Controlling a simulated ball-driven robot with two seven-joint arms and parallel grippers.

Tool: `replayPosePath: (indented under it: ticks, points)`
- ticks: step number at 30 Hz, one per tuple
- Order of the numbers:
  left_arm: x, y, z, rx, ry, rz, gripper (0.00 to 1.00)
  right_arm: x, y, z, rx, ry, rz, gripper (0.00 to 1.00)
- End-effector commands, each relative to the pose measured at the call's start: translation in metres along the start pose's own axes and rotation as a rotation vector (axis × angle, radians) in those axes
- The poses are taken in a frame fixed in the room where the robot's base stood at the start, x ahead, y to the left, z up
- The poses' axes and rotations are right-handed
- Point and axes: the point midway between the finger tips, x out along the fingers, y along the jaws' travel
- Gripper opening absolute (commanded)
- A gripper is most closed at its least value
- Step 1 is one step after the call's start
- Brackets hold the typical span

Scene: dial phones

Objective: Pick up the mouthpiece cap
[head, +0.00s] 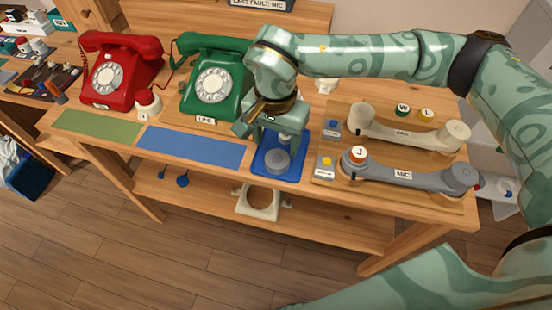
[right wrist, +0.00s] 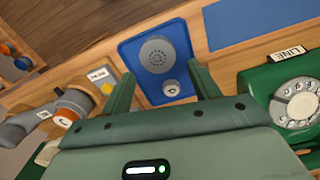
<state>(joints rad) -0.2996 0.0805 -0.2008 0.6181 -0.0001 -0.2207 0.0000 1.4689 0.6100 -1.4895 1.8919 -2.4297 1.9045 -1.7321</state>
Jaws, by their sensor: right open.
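The mouthpiece cap, a grey round disc with small holes (head: 277,160), lies on a blue tray (head: 262,171) at the front edge of the bench. It also shows in the right wrist view (right wrist: 157,54), near the far end of the tray. A small round silver piece (right wrist: 171,89) lies on the same tray, closer to my gripper. My right gripper (head: 279,143) is open and empty over the back part of the tray. In the right wrist view its two fingers (right wrist: 164,84) stand apart, with the silver piece between them and the cap beyond. My left gripper is not in view.
A green dial phone (head: 213,82) and a red one (head: 117,72) stand to the left. A grey handset (head: 415,178) and a cream handset (head: 405,136) lie on a wooden board to the right. A flat blue mat (head: 190,147) left of the tray is bare.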

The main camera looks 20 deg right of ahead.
Motion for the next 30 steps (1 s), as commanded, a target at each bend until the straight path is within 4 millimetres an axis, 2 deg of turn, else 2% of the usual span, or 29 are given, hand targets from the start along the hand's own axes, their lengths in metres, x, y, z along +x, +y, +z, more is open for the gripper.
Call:
replayPosePath:
  ticks: [3,9,18,19,21,22,30]
  points:
    - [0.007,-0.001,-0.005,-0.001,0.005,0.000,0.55,0.016,0.001,0.001,-0.001,-0.003,0.002,0.61]
    - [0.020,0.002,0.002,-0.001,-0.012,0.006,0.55,0.049,0.004,0.002,0.000,-0.004,0.004,0.61]
    - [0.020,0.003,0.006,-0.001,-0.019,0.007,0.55,0.052,0.003,0.001,0.000,0.001,-0.001,0.61]
    - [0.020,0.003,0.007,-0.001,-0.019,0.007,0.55,0.052,0.003,0.001,0.000,0.001,-0.001,0.56]
    - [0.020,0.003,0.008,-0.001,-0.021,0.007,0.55,0.052,0.003,0.001,-0.001,0.000,-0.001,0.36]
    - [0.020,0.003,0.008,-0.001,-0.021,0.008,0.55,0.052,0.003,0.001,-0.001,0.000,-0.001,0.31]
    - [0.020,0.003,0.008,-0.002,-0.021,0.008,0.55,0.051,0.003,0.001,-0.001,0.000,0.000,0.31]
